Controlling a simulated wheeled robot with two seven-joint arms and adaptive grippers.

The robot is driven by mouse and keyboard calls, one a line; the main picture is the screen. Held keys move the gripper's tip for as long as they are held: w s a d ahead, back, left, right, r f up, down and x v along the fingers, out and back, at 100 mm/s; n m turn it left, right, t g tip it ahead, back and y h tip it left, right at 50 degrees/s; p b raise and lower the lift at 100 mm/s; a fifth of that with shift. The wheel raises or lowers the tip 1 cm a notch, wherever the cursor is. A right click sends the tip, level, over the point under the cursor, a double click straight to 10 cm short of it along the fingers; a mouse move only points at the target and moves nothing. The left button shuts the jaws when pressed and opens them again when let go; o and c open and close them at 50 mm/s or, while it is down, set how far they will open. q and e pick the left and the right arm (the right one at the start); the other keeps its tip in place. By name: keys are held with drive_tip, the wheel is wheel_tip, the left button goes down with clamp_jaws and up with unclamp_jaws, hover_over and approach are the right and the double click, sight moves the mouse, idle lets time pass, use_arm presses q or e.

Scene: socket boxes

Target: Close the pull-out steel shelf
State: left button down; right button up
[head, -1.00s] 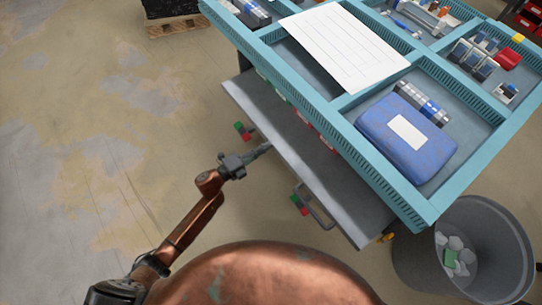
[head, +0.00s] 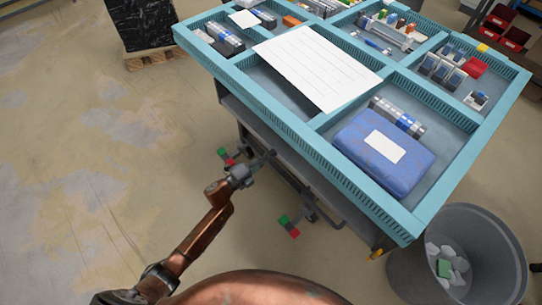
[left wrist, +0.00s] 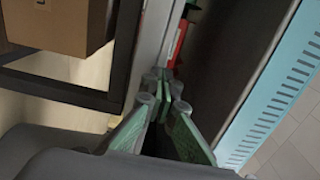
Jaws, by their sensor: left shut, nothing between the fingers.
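The grey steel shelf (head: 322,180) shows in the head view as a narrow strip under the turquoise-rimmed top tray (head: 290,140). Most of the shelf is hidden beneath the tray. My left gripper (head: 264,160) is at the shelf's front edge, shut and empty. In the left wrist view the shut green-padded fingers (left wrist: 168,92) point at the pale front edge of the shelf (left wrist: 151,45), seemingly touching it. The tray's slotted turquoise side (left wrist: 270,95) is to the right there. My right gripper is not in view.
The tray holds a blue case (head: 385,150), a white sheet (head: 315,65) and small electrical parts. A grey bin (head: 455,265) stands at the right. A cardboard box (left wrist: 55,20) sits beside a dark frame. The floor at left is clear.

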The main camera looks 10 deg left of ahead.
use_arm(q)
drive_tip(key=shift+w+d+r, duration=0.1)
drive_tip(key=shift+r, duration=0.05)
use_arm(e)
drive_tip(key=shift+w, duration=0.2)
use_arm(q)
drive_tip(key=p+v, duration=0.2)
drive_tip(key=v, duration=1.2)
drive_tip(key=shift+p, duration=0.4)
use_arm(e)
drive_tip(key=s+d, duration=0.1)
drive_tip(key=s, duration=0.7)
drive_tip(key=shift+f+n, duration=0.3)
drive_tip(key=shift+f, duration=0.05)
use_arm(q)
drive_tip(key=shift+a, duration=0.25)
